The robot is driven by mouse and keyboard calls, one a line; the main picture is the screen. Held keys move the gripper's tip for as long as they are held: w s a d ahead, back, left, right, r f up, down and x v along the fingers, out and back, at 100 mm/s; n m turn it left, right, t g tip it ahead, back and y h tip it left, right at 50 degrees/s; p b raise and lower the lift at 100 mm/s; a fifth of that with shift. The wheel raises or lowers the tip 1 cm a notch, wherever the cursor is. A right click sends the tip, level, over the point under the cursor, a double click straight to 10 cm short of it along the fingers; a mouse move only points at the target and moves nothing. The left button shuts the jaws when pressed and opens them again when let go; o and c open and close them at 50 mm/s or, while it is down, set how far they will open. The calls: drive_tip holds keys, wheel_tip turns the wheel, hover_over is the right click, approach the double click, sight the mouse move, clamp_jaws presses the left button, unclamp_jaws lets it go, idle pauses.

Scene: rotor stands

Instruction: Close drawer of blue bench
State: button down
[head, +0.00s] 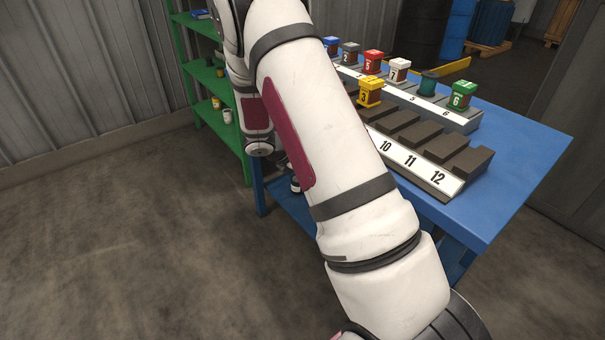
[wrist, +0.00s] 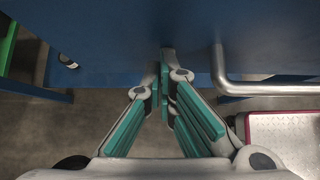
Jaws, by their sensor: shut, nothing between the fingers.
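The blue bench (head: 535,150) stands on the right in the head view, with numbered stands on its top. My arm hides most of its front side there, and no drawer can be made out. In the wrist view a broad blue surface (wrist: 110,30) fills the top, with a bent silver bar handle (wrist: 222,72) to the right of my fingers. How far the drawer sticks out cannot be told. My gripper (wrist: 167,58) is shut and empty, its fingertips close to the blue surface, left of the handle. Contact cannot be told. The head view does not show my gripper.
A numbered stand (head: 440,183) with dark empty slots and one yellow-topped part (head: 370,92) sits on the bench. Green shelves (head: 212,80) stand behind to the left. A red-and-white object (wrist: 285,140) is at the lower right in the wrist view. Floor at left is clear.

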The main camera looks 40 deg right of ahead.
drive_tip(key=shift+d, duration=0.6)
drive_tip(key=a+r+p, duration=0.1)
drive_tip(key=a+r, duration=0.6)
drive_tip(key=a, duration=0.4)
drive_tip(key=shift+a, duration=0.35)
